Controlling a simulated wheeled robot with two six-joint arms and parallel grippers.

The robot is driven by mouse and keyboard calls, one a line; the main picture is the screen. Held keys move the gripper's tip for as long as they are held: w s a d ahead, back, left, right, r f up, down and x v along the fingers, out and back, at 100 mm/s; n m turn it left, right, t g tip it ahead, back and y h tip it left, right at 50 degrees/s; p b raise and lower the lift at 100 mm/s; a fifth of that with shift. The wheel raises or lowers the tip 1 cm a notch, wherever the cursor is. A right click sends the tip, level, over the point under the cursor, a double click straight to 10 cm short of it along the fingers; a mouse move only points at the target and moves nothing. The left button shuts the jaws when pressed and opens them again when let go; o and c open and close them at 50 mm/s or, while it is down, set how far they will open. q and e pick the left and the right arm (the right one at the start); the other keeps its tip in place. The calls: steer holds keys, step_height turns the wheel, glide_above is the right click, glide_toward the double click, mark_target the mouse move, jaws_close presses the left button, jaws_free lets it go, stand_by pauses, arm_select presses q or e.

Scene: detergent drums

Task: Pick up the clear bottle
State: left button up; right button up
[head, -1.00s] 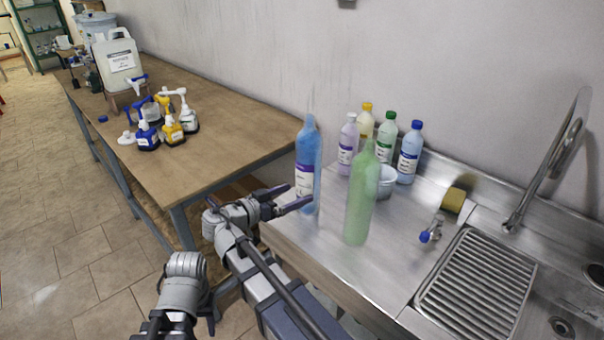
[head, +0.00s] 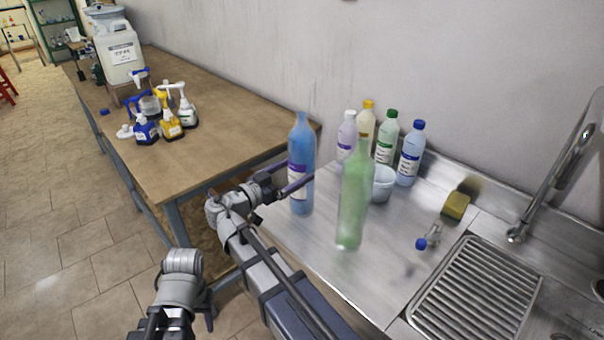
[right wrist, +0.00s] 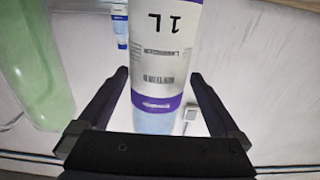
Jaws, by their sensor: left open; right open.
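A tall see-through blue bottle (head: 301,150) with a white and purple label stands upright at the left edge of the steel counter. My right gripper (head: 296,183) is open at its side. In the right wrist view the open right gripper (right wrist: 160,76) has its fingers to either side of this bottle (right wrist: 163,50), whose label reads upside down. A see-through green bottle (head: 351,205) stands just right of it and shows at the left of the right wrist view (right wrist: 32,70). A small clear item with a blue cap (head: 422,244) lies near the sink. My left gripper cannot be made out.
Several capped bottles stand along the wall, with a white tub (head: 382,184) before them. A sponge (head: 456,205) and the sink's ribbed drainer (head: 470,290) are at right. A wooden table (head: 215,145) at left holds pump bottles (head: 170,123) and a white canister (head: 121,58).

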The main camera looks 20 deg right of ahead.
mark_target(311, 131)
steer(key=shift+x, duration=2.95)
steer(key=shift+s, duration=0.1)
steer(key=c, duration=1)
steer(key=shift+r, duration=0.2)
step_height(311, 131, up, 10)
steer(key=p, duration=1)
steer(key=shift+f, duration=0.1)
